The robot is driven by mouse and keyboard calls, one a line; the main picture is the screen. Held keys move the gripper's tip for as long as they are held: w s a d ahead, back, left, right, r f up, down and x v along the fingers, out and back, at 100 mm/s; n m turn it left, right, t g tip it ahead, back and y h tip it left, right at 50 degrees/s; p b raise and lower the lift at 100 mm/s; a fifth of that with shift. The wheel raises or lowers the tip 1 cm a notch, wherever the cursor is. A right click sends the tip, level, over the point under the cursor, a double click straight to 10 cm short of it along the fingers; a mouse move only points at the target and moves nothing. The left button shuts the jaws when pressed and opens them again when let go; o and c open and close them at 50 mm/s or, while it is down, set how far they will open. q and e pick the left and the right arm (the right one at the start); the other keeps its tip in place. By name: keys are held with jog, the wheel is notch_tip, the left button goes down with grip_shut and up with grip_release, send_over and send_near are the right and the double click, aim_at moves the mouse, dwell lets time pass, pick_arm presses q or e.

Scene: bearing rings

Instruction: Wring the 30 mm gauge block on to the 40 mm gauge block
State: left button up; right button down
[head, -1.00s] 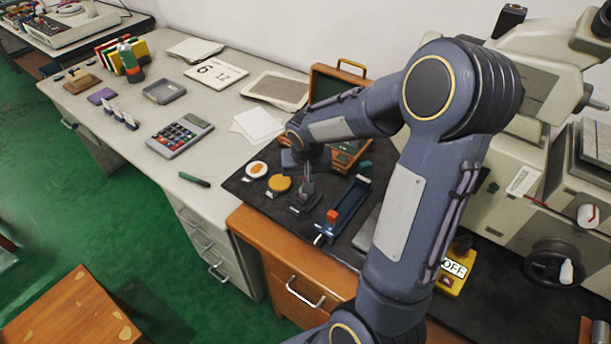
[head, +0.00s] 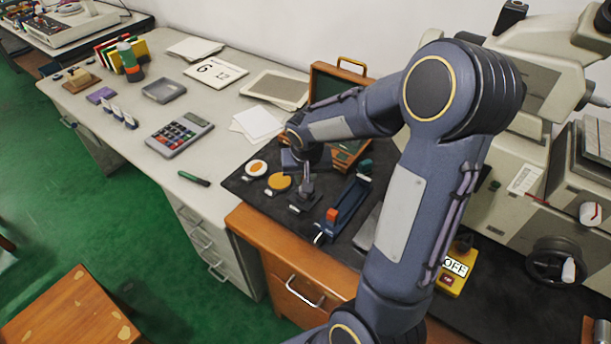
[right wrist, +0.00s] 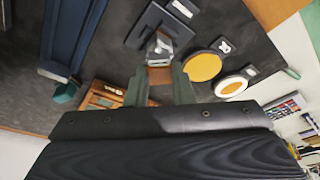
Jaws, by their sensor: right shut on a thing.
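My right gripper (head: 306,188) points down over the dark mat at the near end of the bench. In the right wrist view its fingers (right wrist: 159,82) are shut on a small steel gauge block (right wrist: 160,47). Its size marking cannot be read. Below it is a dark square plate (right wrist: 147,22) on the mat, with a small pale label (right wrist: 182,8) beside it. I cannot tell the 30 mm from the 40 mm block, nor whether the held block touches one under it. My left gripper is not in view.
A yellow disc (head: 279,182) and a white-rimmed disc (head: 257,168) lie left of the gripper. A blue fixture (head: 347,204) with an orange part stands to its right. A wooden case (head: 347,155) is behind. A large machine (head: 530,160) fills the right.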

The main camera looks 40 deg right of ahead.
jog(key=shift+s+f+m+g+h+b, duration=0.15)
jog(key=shift+m+g+h+b, duration=0.2)
jog(key=shift+m+b, duration=1.05)
dwell(0.4)
jog(key=shift+m+g+b, duration=0.25)
jog(key=shift+m+b, duration=0.4)
jog(key=shift+m, duration=0.45)
jog(key=shift+m+b, duration=0.3)
jog(key=shift+m, duration=0.3)
jog(key=shift+a+m+g+h, duration=0.1)
jog(key=shift+m+g+h, duration=0.2)
jog(key=shift+m, duration=0.1)
dwell(0.4)
